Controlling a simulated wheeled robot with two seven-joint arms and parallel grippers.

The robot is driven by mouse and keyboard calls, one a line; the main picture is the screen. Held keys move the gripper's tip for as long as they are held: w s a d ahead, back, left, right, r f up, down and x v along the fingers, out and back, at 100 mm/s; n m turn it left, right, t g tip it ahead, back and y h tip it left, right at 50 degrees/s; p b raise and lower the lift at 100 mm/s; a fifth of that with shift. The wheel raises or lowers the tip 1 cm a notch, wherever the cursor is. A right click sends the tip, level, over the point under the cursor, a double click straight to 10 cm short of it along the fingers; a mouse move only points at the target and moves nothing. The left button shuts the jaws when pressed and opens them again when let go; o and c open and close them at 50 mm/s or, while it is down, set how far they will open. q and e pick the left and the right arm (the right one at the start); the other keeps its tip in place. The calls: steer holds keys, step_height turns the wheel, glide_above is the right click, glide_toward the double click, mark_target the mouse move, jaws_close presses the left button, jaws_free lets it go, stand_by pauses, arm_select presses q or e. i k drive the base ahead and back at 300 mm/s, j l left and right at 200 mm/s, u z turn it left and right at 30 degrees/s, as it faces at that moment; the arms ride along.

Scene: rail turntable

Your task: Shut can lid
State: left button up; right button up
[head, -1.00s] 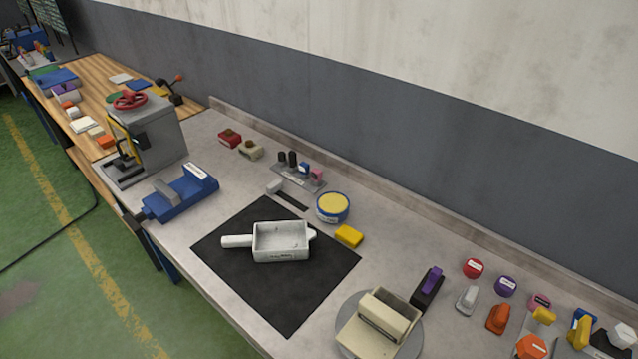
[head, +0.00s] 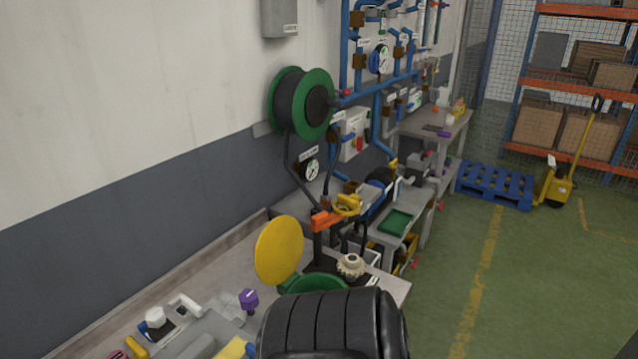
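A round yellow lid (head: 279,250) stands raised, nearly upright, at the back left of a green can (head: 315,282) near the far end of the bench. The can is open, and only its green rim and part of its inside show. A dark ribbed part, which looks like one of my arm links, covers the can's front and lower side. Neither of my grippers shows in the head view.
A purple-topped knob (head: 248,299) and a white handle (head: 186,305) stand left of the can. A cream gear-like piece (head: 350,265) and an orange-and-black fixture (head: 322,222) stand behind it. A green hose reel (head: 303,103) hangs on the wall above.

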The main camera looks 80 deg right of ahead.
mark_target(279, 246)
steer(key=z, duration=0.45)
steer(key=k+l+z, duration=0.1)
steer(key=z, duration=0.85)
steer(key=l+z, duration=0.15)
steer(key=z, duration=0.8)
